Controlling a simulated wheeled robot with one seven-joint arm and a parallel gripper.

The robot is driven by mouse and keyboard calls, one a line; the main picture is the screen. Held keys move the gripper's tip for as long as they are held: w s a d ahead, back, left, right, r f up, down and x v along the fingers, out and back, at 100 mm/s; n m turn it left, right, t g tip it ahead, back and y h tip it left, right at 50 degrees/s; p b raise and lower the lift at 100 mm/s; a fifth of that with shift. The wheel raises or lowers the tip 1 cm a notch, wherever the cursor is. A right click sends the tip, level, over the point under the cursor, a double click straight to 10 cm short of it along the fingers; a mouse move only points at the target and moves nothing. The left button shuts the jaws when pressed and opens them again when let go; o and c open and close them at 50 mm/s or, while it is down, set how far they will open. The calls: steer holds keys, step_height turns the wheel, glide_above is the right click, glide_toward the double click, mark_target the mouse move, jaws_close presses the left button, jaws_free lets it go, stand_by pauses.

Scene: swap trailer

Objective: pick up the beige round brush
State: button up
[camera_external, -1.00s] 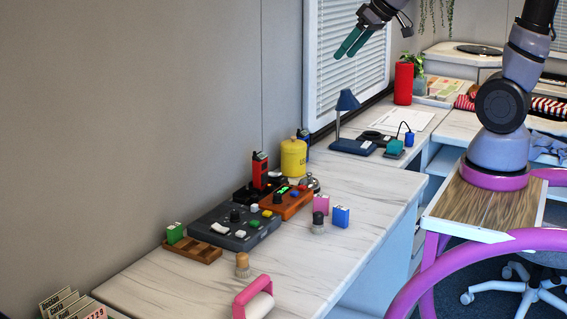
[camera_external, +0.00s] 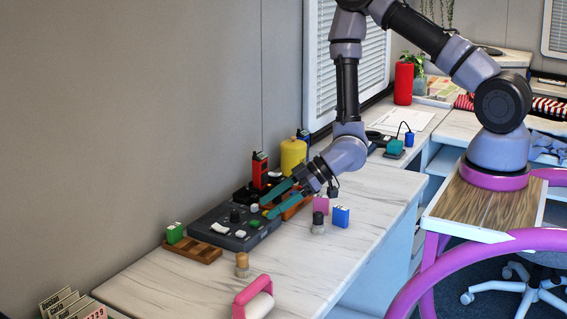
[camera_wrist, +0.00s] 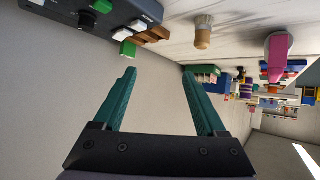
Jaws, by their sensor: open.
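The beige round brush (camera_external: 242,264) stands upright on the white marbled desk (camera_external: 300,262), between the grey control box and the pink-handled roller. In the wrist view the brush (camera_wrist: 203,32) shows near the top, upside down, with a tan handle and paler bristles. My gripper (camera_external: 265,206) is open and empty, with teal fingers, above the right part of the control box. It is apart from the brush, behind and to the right of it. In the wrist view my gripper (camera_wrist: 158,75) has its fingers spread wide with nothing between them.
A dark brush (camera_external: 318,224), a blue box (camera_external: 341,216) and a yellow canister (camera_external: 293,158) stand farther back. The desk's right front is clear.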

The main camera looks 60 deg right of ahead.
mark_target(243, 252)
steer(key=s+a+f+y, duration=0.1)
steer(key=s+a+f, duration=0.1)
steer(key=s+a+f+y, duration=0.1)
steer(key=s+a+f, duration=0.1)
steer(key=s+f, duration=0.1)
steer(key=shift+a+n, duration=0.3)
steer(key=shift+a+f+y, duration=0.15)
steer(key=shift+a+y, duration=0.1)
steer(key=shift+y, duration=0.05)
steer(key=x, duration=0.6)
steer(key=shift+w+d, duration=0.1)
steer(key=x, duration=0.4)
steer(key=shift+w+f, duration=0.15)
steer(key=shift+w, duration=0.1)
jaws_close()
